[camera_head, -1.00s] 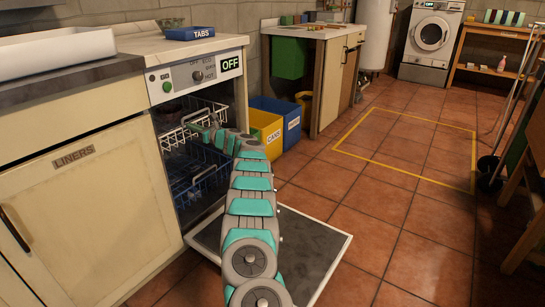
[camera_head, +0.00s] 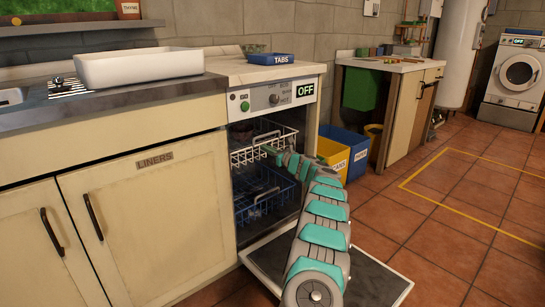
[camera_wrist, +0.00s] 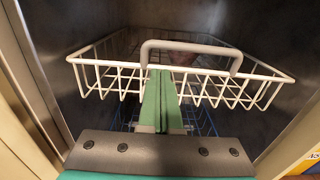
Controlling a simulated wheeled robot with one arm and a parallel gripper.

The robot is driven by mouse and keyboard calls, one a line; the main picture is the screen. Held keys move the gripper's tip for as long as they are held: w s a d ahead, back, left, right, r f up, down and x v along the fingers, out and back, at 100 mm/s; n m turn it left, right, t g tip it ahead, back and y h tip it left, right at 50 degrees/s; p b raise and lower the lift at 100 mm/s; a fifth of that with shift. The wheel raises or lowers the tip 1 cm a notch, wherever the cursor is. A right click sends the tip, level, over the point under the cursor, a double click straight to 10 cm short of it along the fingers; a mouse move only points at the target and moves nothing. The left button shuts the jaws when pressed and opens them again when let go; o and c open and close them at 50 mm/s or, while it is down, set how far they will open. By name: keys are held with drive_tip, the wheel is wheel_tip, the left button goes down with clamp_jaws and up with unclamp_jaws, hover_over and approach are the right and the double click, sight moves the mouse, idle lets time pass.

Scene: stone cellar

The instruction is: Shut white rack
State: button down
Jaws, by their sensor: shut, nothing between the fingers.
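The white rack (camera_head: 252,152) is the upper wire rack of the dishwasher (camera_head: 265,98). It sits partly out at the front of the opening. In the wrist view the white rack (camera_wrist: 105,77) fills the middle, with a grey handle (camera_wrist: 190,48) arched on its front. My gripper (camera_head: 270,152) is at the rack's front in the head view. In the wrist view my gripper (camera_wrist: 162,78) has its green fingers together and empty, pointing at the rack front just below the handle. I cannot tell whether they touch it. A dark reddish item in the rack is partly hidden.
The dishwasher door (camera_head: 372,283) lies open, low over the floor, under my arm. A blue lower rack (camera_head: 262,195) is inside. The LINERS cabinet (camera_head: 150,200) stands left; yellow (camera_head: 332,152) and blue (camera_head: 352,150) bins stand right. Tiled floor farther right is clear.

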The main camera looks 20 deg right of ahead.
drive_tip(key=v, duration=1.1)
drive_tip(key=s+a+r+n+g+y, duration=0.2)
drive_tip(key=s+a+r+n, duration=0.15)
drive_tip(key=a, duration=0.45)
drive_tip(key=s+a+r+n+g+y+p, duration=0.1)
drive_tip(key=s+a+r+n+g+y, duration=0.2)
drive_tip(key=a, duration=0.5)
drive_tip(key=s+a+r+n+g+y, duration=0.1)
drive_tip(key=s+a+r+n, duration=0.2)
drive_tip(key=a, duration=0.6)
drive_tip(key=s+a+r+n+g+p, duration=0.1)
drive_tip(key=s+a+n+g, duration=0.6)
drive_tip(key=s+a+n, duration=0.5)
drive_tip(key=s+a+f+n+g+h+p, duration=0.1)
drive_tip(key=s+f+n+g+h, duration=0.15)
drive_tip(key=s, duration=0.95)
drive_tip(key=s+a+f+n+g+h, duration=0.1)
drive_tip(key=s+f+n+g+h, duration=0.15)
drive_tip(key=s, duration=0.95)
drive_tip(key=s+d+f+n+h, duration=0.2)
drive_tip(key=s+d+f+h, duration=0.1)
drive_tip(key=s+d, duration=0.4)
drive_tip(key=s+d+f+n+h+p, duration=0.1)
drive_tip(key=s+d+f+n+h, duration=0.2)
drive_tip(key=s+d, duration=0.4)
drive_tip(key=s+h, duration=0.1)
drive_tip(key=s, duration=0.5)
drive_tip(key=shift+d+g+p, duration=0.3)
drive_tip(key=shift+d+g, duration=0.05)
drive_tip(key=shift+g, duration=0.05)
